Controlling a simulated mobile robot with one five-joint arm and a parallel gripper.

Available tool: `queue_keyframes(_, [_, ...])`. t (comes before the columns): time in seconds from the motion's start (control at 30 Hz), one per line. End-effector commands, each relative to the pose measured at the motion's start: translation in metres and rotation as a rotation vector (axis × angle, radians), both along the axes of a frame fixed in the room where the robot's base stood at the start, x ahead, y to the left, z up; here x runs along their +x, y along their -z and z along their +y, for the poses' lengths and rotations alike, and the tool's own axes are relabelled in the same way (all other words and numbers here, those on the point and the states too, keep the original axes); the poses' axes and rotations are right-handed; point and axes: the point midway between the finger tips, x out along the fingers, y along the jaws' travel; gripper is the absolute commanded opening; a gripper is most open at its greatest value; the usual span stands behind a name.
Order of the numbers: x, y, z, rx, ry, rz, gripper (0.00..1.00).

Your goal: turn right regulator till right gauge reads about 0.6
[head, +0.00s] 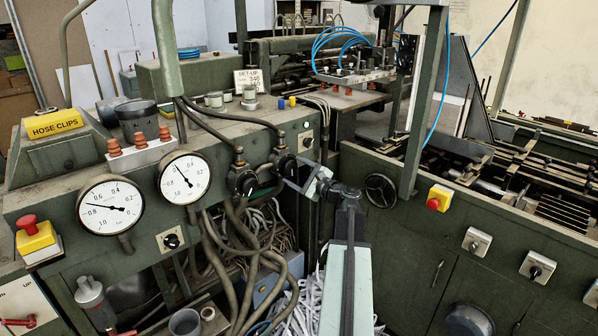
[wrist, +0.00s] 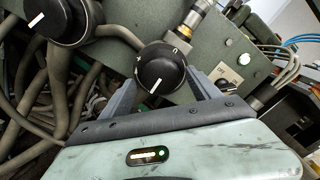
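The right gauge (head: 184,177) is a round white dial on the green machine front. Its needle points to the upper left, roughly between 0.4 and 0.6; the small print makes the exact value hard to read. The right regulator (head: 284,165) is a black round knob below a hose fitting. It also shows in the wrist view (wrist: 162,70), its white mark pointing down and slightly left. My gripper (wrist: 161,84) has one finger on each side of this knob, with the fingertips appearing to touch its edges. In the head view, my gripper (head: 305,182) reaches the knob from the right.
The left regulator (head: 242,182) is close to the left; its knob (wrist: 62,18) shows at upper left. The left gauge (head: 110,208) reads about 0.8. Hoses (head: 235,245) hang below the knobs. A green cabinet (head: 430,230) stands close to the right of my arm.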

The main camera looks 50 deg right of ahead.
Motion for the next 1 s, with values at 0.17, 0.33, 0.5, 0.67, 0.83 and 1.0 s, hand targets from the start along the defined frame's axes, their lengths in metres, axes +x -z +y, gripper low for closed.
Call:
queue_keyframes(0.17, [-0.003,-0.001,0.000,0.001,0.001,-0.002,0.71])
queue_keyframes(0.33, [-0.032,0.000,0.003,0.001,0.004,-0.001,0.71])
queue_keyframes(0.5, [-0.064,0.000,0.005,0.000,0.003,0.000,0.71])
queue_keyframes(0.67, [-0.078,0.000,0.006,0.000,0.000,0.000,0.71])
queue_keyframes(0.83, [-0.079,0.000,0.006,0.000,0.000,0.000,0.71])
queue_keyframes(1.0, [-0.079,0.000,0.005,0.000,0.000,0.000,0.71])
